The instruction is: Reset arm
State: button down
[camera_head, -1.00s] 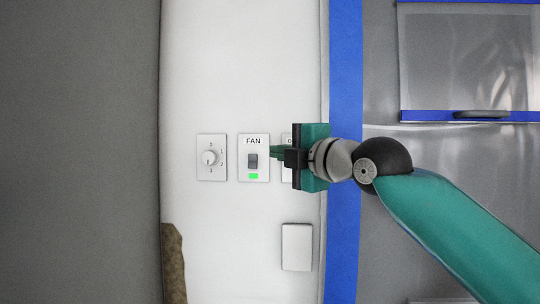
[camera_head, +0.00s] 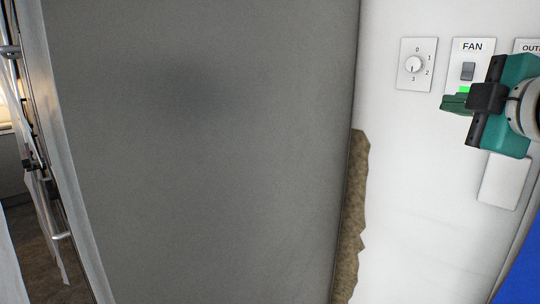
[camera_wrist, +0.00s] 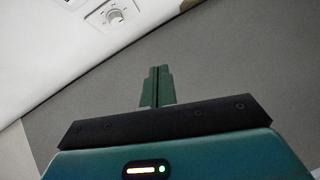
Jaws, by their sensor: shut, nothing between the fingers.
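My gripper (camera_head: 457,103) is at the right of the head view, in front of the white wall, just below the fan switch. In the wrist view its green fingers (camera_wrist: 157,85) are together, with nothing between them. The fan switch (camera_head: 468,71) is a white plate marked FAN with a dark rocker and a green light, which the gripper partly covers. A dial plate (camera_head: 415,64) with a round knob is left of it and also shows at the top of the wrist view (camera_wrist: 113,14). A plate marked with letters starting OUT (camera_head: 528,45) is cut off at the right edge.
A blank white plate (camera_head: 504,181) is on the wall below the gripper. A large grey wall (camera_head: 200,140) fills the middle. A ragged brown strip (camera_head: 350,220) runs along the corner. At the far left is an opening with a metal-fitted frame (camera_head: 45,170).

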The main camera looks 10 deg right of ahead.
jog(key=a+f+m+g, duration=0.35)
jog(key=a+f, duration=0.25)
jog(key=f, duration=0.4)
jog(key=a+f+m+g, duration=0.2)
jog(key=a+f+m, duration=0.2)
jog(key=a+f, duration=0.5)
jog(key=s+a+f+m+g, duration=0.1)
jog(key=s+f+m+g, duration=0.1)
jog(key=f, duration=0.7)
jog(key=s+a+f+m+g, duration=0.1)
jog(key=s+f+m+g, duration=0.2)
jog(key=f, duration=0.7)
jog(key=shift+s+m+y, duration=0.3)
jog(key=shift+s+m, duration=0.25)
jog(key=shift+m, duration=0.5)
